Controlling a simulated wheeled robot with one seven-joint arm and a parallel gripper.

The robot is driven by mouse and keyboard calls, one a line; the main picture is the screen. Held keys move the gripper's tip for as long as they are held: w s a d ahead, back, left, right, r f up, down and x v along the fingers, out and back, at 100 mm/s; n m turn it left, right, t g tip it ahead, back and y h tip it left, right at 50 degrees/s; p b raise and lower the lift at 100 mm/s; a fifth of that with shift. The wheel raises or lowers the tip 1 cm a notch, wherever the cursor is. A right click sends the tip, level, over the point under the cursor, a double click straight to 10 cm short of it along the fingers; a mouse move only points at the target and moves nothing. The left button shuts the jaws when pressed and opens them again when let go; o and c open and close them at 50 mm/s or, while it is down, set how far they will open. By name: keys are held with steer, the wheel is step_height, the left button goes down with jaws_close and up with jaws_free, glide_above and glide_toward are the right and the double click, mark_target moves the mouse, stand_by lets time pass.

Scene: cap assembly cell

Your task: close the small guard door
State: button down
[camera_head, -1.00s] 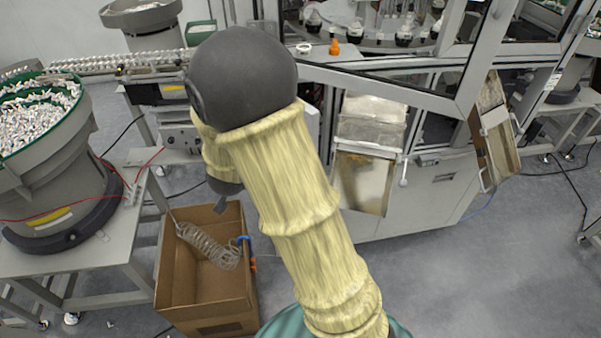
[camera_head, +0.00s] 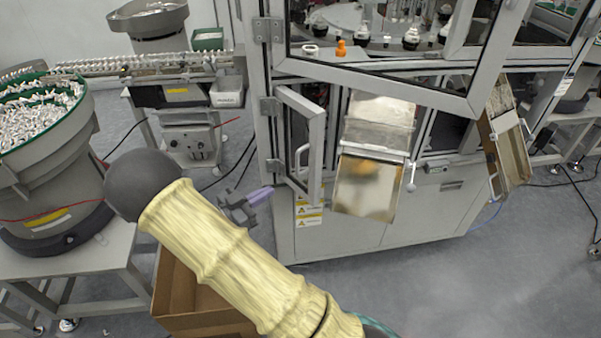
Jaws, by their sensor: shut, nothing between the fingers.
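The small guard door (camera_head: 317,150) is a light grey framed panel with a clear pane, hinged at its left side on the machine frame. It stands ajar, its free right edge swung out towards me, with a dark gap behind it. A pale handle (camera_head: 299,160) shows at the door. My gripper (camera_head: 270,192) has purple fingertips and is shut and empty. In the picture it is just left of the door's lower part, below the lower hinge. I cannot tell whether it touches the machine.
A metal chute (camera_head: 366,187) juts out to the right of the door. A larger framed guard panel (camera_head: 400,95) is above it. A cardboard box (camera_head: 205,325) is on the floor under my arm, and a bowl feeder (camera_head: 50,190) stands at left.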

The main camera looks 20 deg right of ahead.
mark_target(313, 164)
steer(key=p+x, duration=0.2)
steer(key=x, duration=1.2)
steer(key=shift+p, duration=0.4)
steer(key=shift+w+t, duration=0.2)
steer(key=shift+t, duration=0.1)
